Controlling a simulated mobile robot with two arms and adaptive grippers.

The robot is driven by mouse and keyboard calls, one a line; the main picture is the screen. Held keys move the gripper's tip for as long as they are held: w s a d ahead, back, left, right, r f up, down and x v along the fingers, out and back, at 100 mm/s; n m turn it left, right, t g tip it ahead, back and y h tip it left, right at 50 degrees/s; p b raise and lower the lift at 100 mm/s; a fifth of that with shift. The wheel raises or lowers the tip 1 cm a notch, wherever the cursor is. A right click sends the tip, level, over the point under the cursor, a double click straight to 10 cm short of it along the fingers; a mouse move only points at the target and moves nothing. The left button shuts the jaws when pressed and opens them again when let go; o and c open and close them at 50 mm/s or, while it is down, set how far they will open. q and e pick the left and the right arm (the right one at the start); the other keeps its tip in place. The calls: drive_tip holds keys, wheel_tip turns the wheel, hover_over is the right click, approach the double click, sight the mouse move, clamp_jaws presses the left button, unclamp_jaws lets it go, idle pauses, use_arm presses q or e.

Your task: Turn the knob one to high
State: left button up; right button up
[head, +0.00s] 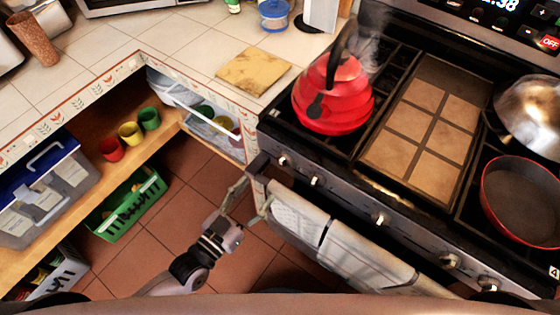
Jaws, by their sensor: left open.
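The stove (345,205) stands on the right, with a row of several silver knobs along its front edge. The leftmost knob (283,160) is below the red kettle, and a second knob (316,181) is just right of it. No label shows which is knob one, and the knob settings are too small to read. My left gripper (256,192) is open and empty, beside the left end of the oven handle and below and left of the leftmost knob. It looks apart from the knobs; whether it touches the handle or towel is unclear. My right gripper is out of view.
A steaming red kettle (333,94) stands on the left burners. A red-rimmed pan (522,200) and a metal lid (530,108) are on the right. Towels (345,245) hang on the oven handle. An open shelf unit is at left; tiled floor (200,195) lies between.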

sight(281, 163)
use_arm(q)
drive_tip(key=p+x, duration=0.1)
drive_tip(key=x, duration=0.9)
drive_tip(key=shift+w+d, duration=0.25)
drive_tip(key=shift+w, duration=0.05)
drive_tip(key=shift+c, duration=0.5)
drive_tip(key=c, duration=1)
